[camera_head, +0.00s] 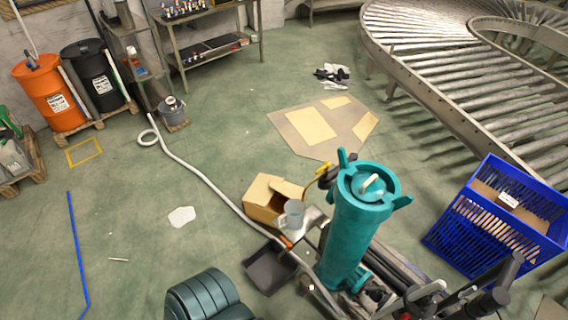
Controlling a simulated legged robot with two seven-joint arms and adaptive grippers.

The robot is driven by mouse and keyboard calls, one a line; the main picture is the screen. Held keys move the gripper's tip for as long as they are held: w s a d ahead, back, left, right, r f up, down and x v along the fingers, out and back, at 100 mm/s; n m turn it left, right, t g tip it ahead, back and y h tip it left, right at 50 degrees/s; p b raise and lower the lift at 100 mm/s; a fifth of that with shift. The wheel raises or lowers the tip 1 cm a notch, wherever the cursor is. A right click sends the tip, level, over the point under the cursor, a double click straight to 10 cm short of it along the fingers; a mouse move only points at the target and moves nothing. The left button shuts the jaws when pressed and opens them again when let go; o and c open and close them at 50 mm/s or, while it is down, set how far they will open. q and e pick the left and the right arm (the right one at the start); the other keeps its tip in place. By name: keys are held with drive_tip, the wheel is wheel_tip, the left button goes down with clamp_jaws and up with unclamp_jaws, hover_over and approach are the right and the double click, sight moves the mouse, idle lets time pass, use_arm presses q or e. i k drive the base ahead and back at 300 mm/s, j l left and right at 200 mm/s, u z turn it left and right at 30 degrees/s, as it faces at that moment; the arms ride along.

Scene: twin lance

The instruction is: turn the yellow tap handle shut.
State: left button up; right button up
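A yellow handle (322,169) shows beside the upper left of an upright teal cylinder (362,225), on a dark fitting. It is small, and I cannot tell how far it is turned. The cylinder has a rounded top with lugs and a pale bar across it. A pale hose (205,180) runs from the back left to the base of the cylinder, with an orange piece near its end. I can make out neither of my grippers. Dark jointed parts at the bottom right are cut off by the frame edge, and I cannot tell what they are.
An open cardboard box (262,203), a grey cup (294,213) and a dark tray (270,270) lie left of the cylinder. A blue crate (480,225) stands right, below a roller conveyor (440,70). A ribbed teal object (205,296) is at the bottom. The left floor is mostly clear.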

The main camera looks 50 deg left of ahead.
sight(327, 164)
drive_tip(key=u, duration=1.25)
